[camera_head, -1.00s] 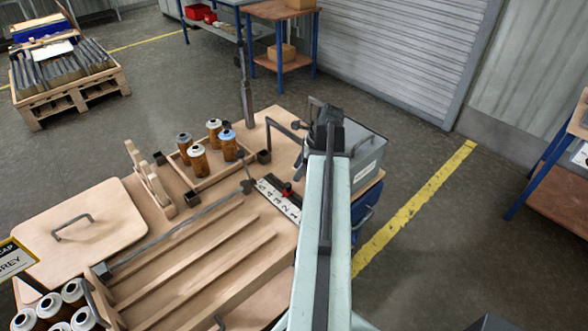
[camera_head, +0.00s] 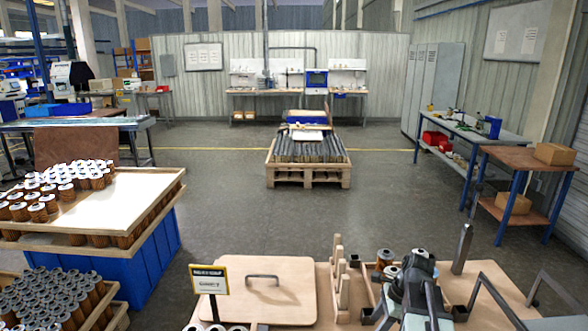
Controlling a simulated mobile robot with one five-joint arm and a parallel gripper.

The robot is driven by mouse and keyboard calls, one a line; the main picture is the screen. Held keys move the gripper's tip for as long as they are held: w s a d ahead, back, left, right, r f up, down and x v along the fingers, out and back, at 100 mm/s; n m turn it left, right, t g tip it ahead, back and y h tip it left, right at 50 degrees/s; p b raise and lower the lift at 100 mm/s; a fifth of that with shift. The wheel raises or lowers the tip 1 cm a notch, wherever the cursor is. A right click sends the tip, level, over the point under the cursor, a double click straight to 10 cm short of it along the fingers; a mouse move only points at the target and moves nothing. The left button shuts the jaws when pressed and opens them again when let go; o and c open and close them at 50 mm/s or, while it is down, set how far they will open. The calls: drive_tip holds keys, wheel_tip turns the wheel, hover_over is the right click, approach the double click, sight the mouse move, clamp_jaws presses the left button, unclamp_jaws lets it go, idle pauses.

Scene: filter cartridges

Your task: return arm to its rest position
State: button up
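My arm shows at the lower right of the head view, and my dark gripper (camera_head: 410,270) is at its far end, over the wooden workbench top (camera_head: 480,292). The fingers are seen from behind and are small, so I cannot tell whether they are open or shut. Filter cartridges (camera_head: 385,257) stand just beyond and left of the gripper, partly hidden by it. A wooden lid with a grey handle (camera_head: 262,300) lies left of the arm. Upright wooden posts (camera_head: 338,265) stand between the lid and the gripper.
A dark upright post (camera_head: 462,250) and bent grey bars (camera_head: 492,290) stand right of my gripper. A sign (camera_head: 208,279) is beside the lid. A blue bin with many cartridges (camera_head: 140,262) is at left. A loaded pallet (camera_head: 305,174) stands ahead on open floor.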

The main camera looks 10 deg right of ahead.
drive_tip(key=s+a+f+n+g+h, duration=0.1)
drive_tip(key=s+a+n+h, duration=0.2)
drive_tip(key=a+n, duration=1.3)
drive_tip(key=s+n, duration=0.1)
drive_tip(key=n, duration=0.3)
drive_tip(key=shift+a+n, duration=0.25)
drive_tip(key=shift+n, duration=0.05)
